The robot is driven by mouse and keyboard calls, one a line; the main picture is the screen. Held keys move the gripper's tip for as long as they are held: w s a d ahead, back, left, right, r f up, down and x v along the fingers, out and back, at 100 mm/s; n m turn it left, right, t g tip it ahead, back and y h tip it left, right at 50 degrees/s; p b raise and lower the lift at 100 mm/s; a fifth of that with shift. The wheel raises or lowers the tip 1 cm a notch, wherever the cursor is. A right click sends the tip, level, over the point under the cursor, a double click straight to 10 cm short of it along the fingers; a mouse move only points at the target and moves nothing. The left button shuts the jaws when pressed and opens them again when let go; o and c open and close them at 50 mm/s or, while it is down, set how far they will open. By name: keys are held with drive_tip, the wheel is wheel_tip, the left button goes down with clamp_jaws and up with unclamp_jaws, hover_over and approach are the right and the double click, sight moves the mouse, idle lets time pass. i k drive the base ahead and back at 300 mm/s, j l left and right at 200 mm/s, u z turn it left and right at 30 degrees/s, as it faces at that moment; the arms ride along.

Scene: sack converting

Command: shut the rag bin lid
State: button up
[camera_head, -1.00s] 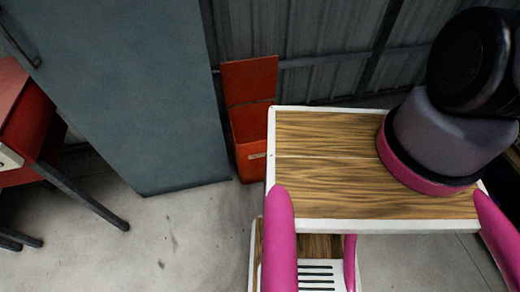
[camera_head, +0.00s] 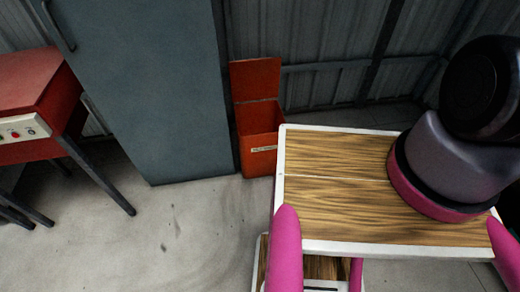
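The rag bin (camera_head: 262,156) is an orange-red box with a pale label on its front. It stands on the floor against the corrugated wall, just right of the grey cabinet. Its lid (camera_head: 255,80) is open and stands upright at the back of the bin, above the opening. The bin's dark inside shows below the lid. The near right edge of the bin meets the corner of my wood-topped body in the picture. Part of my arm shows at the right, but my gripper is not in view.
A tall grey cabinet (camera_head: 150,95) stands directly left of the bin. A red machine (camera_head: 35,95) with a control panel and dark legs stands at the far left. Concrete floor (camera_head: 175,225) in front of the cabinet is clear.

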sight(258, 79)
drive_tip(key=i+j, duration=0.2)
drive_tip(key=i, duration=0.25)
drive_tip(key=i+j+u, duration=0.1)
drive_tip(key=i, duration=0.35)
drive_tip(key=i+j, duration=0.25)
drive_tip(key=i, duration=0.2)
drive_tip(key=u, duration=0.05)
